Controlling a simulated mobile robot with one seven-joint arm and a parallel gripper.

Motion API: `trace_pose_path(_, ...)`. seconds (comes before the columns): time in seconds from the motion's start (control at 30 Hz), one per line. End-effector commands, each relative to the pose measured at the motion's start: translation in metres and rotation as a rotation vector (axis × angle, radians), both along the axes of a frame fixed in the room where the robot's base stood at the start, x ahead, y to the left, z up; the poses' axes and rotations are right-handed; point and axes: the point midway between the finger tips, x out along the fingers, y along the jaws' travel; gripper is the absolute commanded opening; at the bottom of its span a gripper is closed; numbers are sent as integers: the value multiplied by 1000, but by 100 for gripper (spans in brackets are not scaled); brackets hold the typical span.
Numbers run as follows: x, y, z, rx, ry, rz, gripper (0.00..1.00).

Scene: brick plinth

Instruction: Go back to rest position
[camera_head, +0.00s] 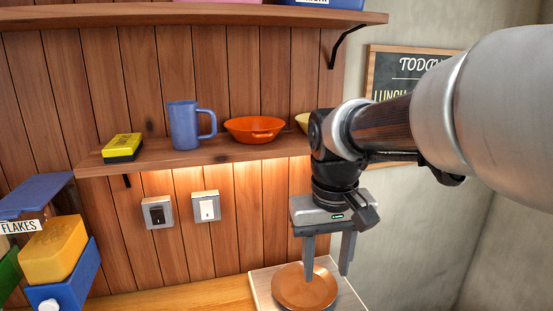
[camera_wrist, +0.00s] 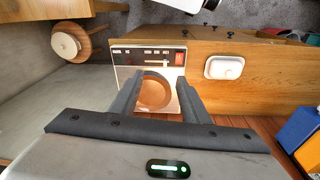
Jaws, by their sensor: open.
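My gripper (camera_head: 328,270) points straight down at the right of the head view, its two fingers spread apart with nothing between them. It hangs over the front counter, below the shelf's right end. Its fingers also show in the wrist view (camera_wrist: 158,88), open on either side of a round orange-brown plate or disc (camera_wrist: 154,93). That disc (camera_head: 303,288) lies on a pale flat appliance (camera_head: 262,284) with a control panel. The left finger overlaps the disc in the head view; I cannot tell the height between them.
A wooden shelf (camera_head: 225,151) holds a yellow-black sponge (camera_head: 123,147), a blue mug (camera_head: 184,126) and an orange bowl (camera_head: 254,129). Two switches (camera_head: 158,212) are on the wall. Coloured boxes (camera_head: 60,250) stand at the left. A white dish (camera_wrist: 229,67) sits on the wooden counter.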

Motion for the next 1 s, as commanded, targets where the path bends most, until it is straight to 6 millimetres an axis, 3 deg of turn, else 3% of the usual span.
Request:
trace_pose_path(0.13, -42, -22, 18, 19, -129, -46, 42)
trace_pose_path(0.4, -98, -46, 17, 54, -313, -111, 42)
trace_pose_path(0.6, -112, -51, 13, 65, -369, -128, 42)
trace_pose_path(1.0, -113, -51, 12, 67, -371, -129, 42)
